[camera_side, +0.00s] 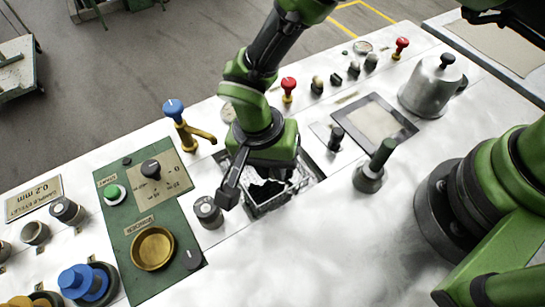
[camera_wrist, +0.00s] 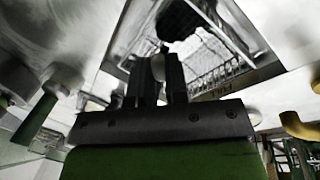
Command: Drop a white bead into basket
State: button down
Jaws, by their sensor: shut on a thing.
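The wire basket (camera_side: 272,206) sits in a recess in the white worktop, partly hidden by my gripper in the side view. Its mesh also shows in the wrist view (camera_wrist: 205,62), beyond my fingers, with a dark patch inside. In the wrist view my gripper (camera_wrist: 160,78) is shut on a small whitish thing, which looks like the white bead (camera_wrist: 158,67). The bead cannot be made out in the side view.
A grey-black knob (camera_side: 208,212) stands close left of the basket. A brass tap with a blue knob (camera_side: 174,110) stands behind it. A dark-handled knob (camera_side: 370,175) and a framed panel (camera_side: 374,120) lie to the right. A brass bowl (camera_side: 152,248) is at the front left.

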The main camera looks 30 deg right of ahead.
dwell(0.3)
jog(key=c, duration=0.7)
grip_release()
jog(key=shift+o, duration=0.2)
jog(key=shift+r, duration=4)
